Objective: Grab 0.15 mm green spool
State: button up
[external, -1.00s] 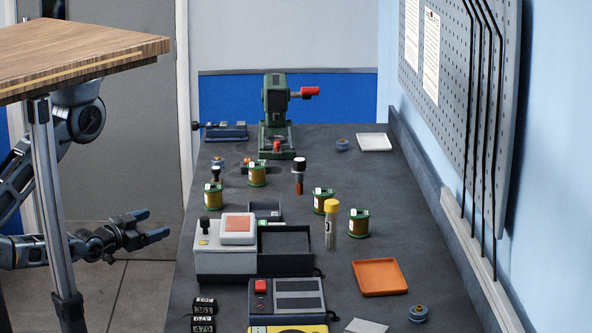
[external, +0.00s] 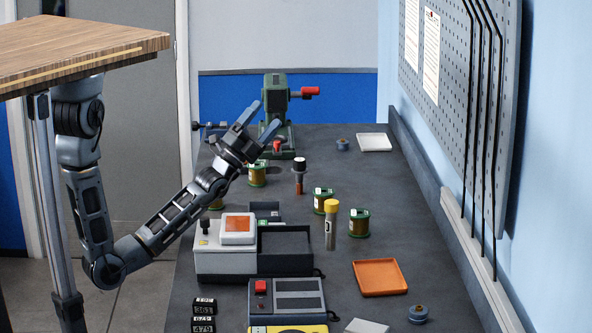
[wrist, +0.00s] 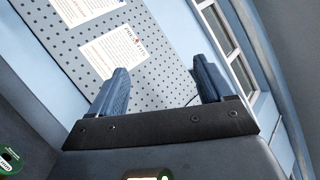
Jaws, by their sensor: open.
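Several green-rimmed spools wound with copper-coloured wire stand on the dark bench. One spool (external: 257,178) is just under my gripper, one (external: 323,203) is mid-bench, and one (external: 359,224) is further right. Another spool (external: 216,204) is mostly hidden behind my arm. Their labels are too small to read, so I cannot tell which is 0.15 mm. My gripper (external: 258,120) is open and empty above the bench, tilted upward. In the wrist view its blue fingers (wrist: 160,78) are apart, with a green spool edge (wrist: 8,160) at lower left.
A green press (external: 276,95) stands at the back. A yellow-capped tube (external: 331,225) and a dark-capped tube (external: 299,178) stand between spools. A grey machine (external: 225,258), orange tray (external: 380,278) and white tray (external: 374,142) are also on the bench. A wooden tabletop (external: 75,55) overhangs at left.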

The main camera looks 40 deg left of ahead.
jog(key=w+d+r+m+g+h, duration=0.2)
jog(key=d+r+m+g+h, duration=0.1)
jog(key=d+m+h, duration=0.25)
jog(key=w+d+r+m+g+h, duration=0.1)
jog(key=d+r+m+g+h, duration=0.15)
jog(key=d+m+h, duration=0.35)
jog(key=m+g+y+p, duration=0.1)
jog(key=m+g+y, duration=0.2)
jog(key=m+g, duration=0.9)
send_over(359, 222)
jog(key=v, duration=0.3)
notch_tip(359, 222, down, 13)
jog(key=a+f+y, duration=0.1)
jog(key=f, duration=0.3)
jog(key=a+f+m+g+y+p, duration=0.1)
jog(key=a+f+y, duration=0.1)
jog(key=f, duration=0.2)
jog(key=a+f+m+y, duration=0.1)
jog(key=f, duration=0.3)
jog(key=shift+a+f+y, duration=0.25)
jog(key=shift+a+f, duration=0.05)
jog(key=shift+a, duration=0.1)
jog(key=shift+w+f, duration=0.1)
jog(key=shift+f, duration=0.2)
jog(key=x, duration=0.2)
jog(key=p+x, duration=0.1)
jog(key=x, duration=0.4)
jog(key=shift+d+f, duration=0.2)
jog(key=shift+f, duration=0.2)
grip_shut()
